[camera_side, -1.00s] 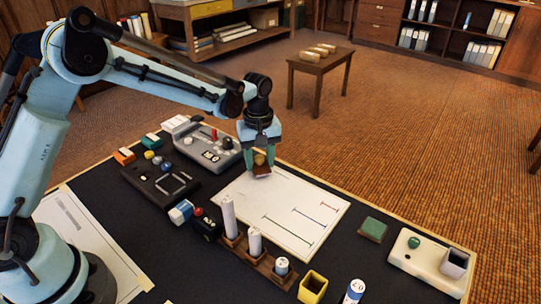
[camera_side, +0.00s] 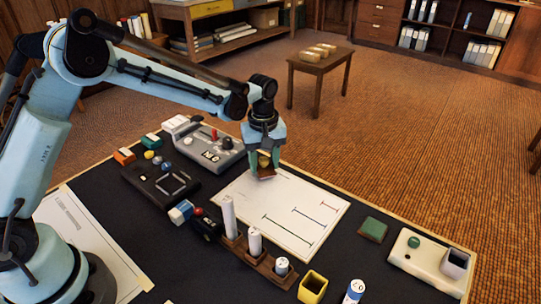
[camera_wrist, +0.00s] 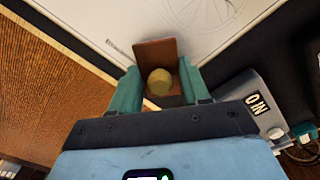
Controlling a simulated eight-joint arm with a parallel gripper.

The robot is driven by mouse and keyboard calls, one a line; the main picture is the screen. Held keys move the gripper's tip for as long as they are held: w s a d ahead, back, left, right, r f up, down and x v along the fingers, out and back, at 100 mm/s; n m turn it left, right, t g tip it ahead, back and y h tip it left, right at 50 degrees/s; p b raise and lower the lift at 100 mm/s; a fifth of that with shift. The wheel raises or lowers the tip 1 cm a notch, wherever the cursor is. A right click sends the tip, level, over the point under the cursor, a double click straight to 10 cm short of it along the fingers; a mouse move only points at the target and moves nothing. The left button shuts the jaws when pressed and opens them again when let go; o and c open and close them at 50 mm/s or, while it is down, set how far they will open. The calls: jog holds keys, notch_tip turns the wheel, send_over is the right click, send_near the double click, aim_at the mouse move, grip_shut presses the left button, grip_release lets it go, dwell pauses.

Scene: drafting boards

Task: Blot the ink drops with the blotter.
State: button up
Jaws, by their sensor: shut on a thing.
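My gripper (camera_side: 264,161) is shut on the blotter (camera_side: 266,174), a small brown block with a rounded yellowish knob. In the wrist view the blotter (camera_wrist: 155,52) sits between the two green fingers of my gripper (camera_wrist: 158,88), with the knob between them. The blotter is at the upper left part of the white drawing sheet (camera_side: 255,208); I cannot tell whether it touches the paper. The sheet shows several drawn lines, one short and red at the right. I cannot make out ink drops; the gripper and blotter may hide some.
A wooden rack (camera_side: 258,259) with white cylinders stands along the sheet's front edge, beside a yellow cup (camera_side: 312,287). A grey device (camera_side: 208,148) and a dark tray (camera_side: 160,181) lie to the left. A green pad (camera_side: 373,229) and a cream tray (camera_side: 425,262) lie to the right.

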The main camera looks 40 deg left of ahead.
aim_at(278, 180)
jog(key=shift+d, duration=2.2)
jog(key=shift+a, duration=0.15)
jog(key=shift+a, duration=2.95)
jog(key=shift+d, duration=3.1)
jog(key=shift+r, duration=0.1)
notch_tip(278, 180, up, 7)
